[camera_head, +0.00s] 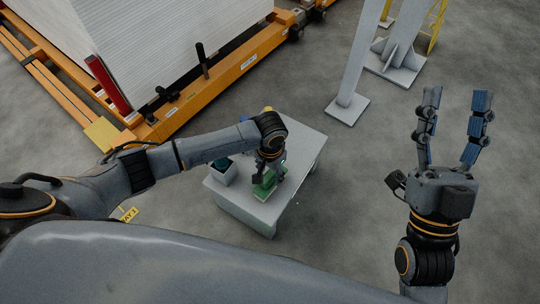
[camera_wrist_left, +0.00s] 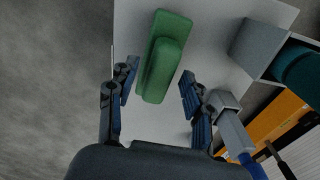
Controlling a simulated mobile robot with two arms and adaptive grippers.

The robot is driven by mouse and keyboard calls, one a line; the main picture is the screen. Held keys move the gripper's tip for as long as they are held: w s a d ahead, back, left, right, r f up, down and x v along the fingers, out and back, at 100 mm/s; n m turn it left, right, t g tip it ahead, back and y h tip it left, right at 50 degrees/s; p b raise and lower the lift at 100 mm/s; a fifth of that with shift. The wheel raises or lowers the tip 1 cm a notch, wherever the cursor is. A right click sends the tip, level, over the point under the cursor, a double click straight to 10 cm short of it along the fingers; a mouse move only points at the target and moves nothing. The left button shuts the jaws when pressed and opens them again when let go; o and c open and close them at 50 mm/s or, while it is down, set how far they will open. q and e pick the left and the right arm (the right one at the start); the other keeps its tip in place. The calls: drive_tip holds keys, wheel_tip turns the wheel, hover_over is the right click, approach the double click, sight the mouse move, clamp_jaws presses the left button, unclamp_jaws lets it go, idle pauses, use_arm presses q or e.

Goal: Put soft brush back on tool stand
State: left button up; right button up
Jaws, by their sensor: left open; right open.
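A green block-shaped tool with a raised grip, apparently the soft brush (camera_head: 264,188), lies on the small grey table (camera_head: 257,210). In the left wrist view the brush (camera_wrist_left: 163,58) shows in front of and partly between my open left gripper's fingers (camera_wrist_left: 157,88), with a gap on both sides. In the head view my left gripper (camera_head: 266,171) points down at the brush and partly hides it. A grey holder (camera_head: 222,176) with a teal item in it stands on the table's left side; I cannot tell whether it is the tool stand. My right gripper (camera_head: 455,125) is open, empty and raised, away from the table.
In the left wrist view a grey bracket-like piece (camera_wrist_left: 226,103) with a blue part is near the right finger. An orange frame (camera_head: 205,95) carrying a white stack (camera_head: 175,40) stands behind the table. A grey post (camera_head: 352,85) stands at the back right. Floor right of the table is clear.

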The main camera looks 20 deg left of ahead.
use_arm(q)
wheel_tip(320, 180, up, 5)
drive_tip(key=shift+f+p, duration=0.1)
drive_tip(key=shift+p, duration=0.9)
drive_tip(key=s+d+r+t+h+p, duration=0.2)
drive_tip(key=d+r+t+h, duration=0.4)
drive_tip(key=d+r, duration=0.6)
drive_tip(key=s+a+r+n+t+y, duration=0.1)
drive_tip(key=a+r+t+y, duration=0.1)
drive_tip(key=a+r+t, duration=0.6)
drive_tip(key=a+r, duration=0.5)
drive_tip(key=shift+a+t+y, duration=0.3)
drive_tip(key=shift+t+y, duration=0.1)
use_arm(e)
drive_tip(key=w+f+g+h, duration=0.2)
drive_tip(key=f+g, duration=0.3)
drive_tip(key=f, duration=0.3)
drive_tip(key=w+d+f+g+h, duration=0.1)
drive_tip(key=w+f+g+h, duration=0.1)
drive_tip(key=f+g, duration=0.4)
wheel_tip(320, 180, down, 3)
drive_tip(key=shift+d+f+g, duration=0.1)
drive_tip(key=shift+d+g, duration=0.1)
drive_tip(key=shift+g, duration=0.1)
use_arm(q)
drive_tip(key=shift+f, duration=0.15)
use_arm(e)
drive_tip(key=shift+w, duration=0.15)
